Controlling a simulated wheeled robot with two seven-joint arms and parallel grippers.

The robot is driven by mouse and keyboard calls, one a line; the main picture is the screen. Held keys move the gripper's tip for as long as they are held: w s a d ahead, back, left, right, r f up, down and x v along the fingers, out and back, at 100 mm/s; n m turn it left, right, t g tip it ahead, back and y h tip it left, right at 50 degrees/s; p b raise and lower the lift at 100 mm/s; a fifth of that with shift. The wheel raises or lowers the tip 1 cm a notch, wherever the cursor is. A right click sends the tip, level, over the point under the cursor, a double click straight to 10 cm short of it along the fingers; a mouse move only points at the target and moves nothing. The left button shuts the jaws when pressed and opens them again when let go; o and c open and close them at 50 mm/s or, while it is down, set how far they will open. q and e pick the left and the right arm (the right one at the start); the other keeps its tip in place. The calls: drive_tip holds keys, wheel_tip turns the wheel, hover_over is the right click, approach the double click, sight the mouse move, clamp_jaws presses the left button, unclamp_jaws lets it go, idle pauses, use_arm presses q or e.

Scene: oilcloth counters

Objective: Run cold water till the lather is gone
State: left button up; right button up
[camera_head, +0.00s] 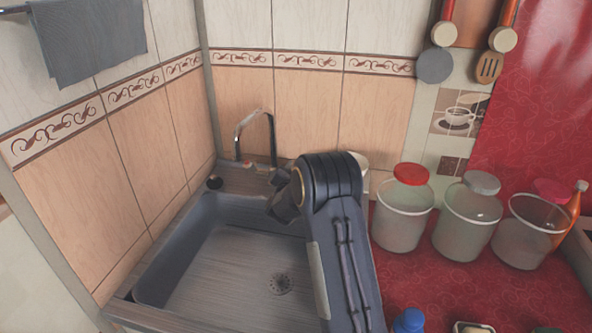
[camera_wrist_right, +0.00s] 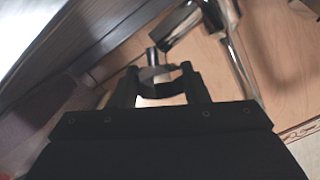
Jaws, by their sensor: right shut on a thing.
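A chrome tap (camera_head: 255,122) with a tall arched spout stands behind the grey sink (camera_head: 215,290). Its metal parts also show in the wrist view (camera_wrist_right: 183,24). My right gripper (camera_head: 275,200) reaches the tap's right side at the sink's back edge, partly hidden by my wrist. In the wrist view its two fingers (camera_wrist_right: 158,84) are closed around a small tap handle (camera_wrist_right: 153,58). Whether it is the cold one cannot be told. I see no running water and no clear lather in the visible basin; my arm covers its right part. My left gripper is out of view.
A blue-capped bottle (camera_head: 408,321) is near the front. A grey towel (camera_head: 90,40) hangs at upper left.

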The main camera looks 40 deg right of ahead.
drive_tip(key=o, duration=1)
drive_tip(key=b+v, duration=0.1)
drive_tip(key=v, duration=0.6)
drive_tip(key=shift+s+a, duration=0.25)
drive_tip(key=shift+a, duration=0.1)
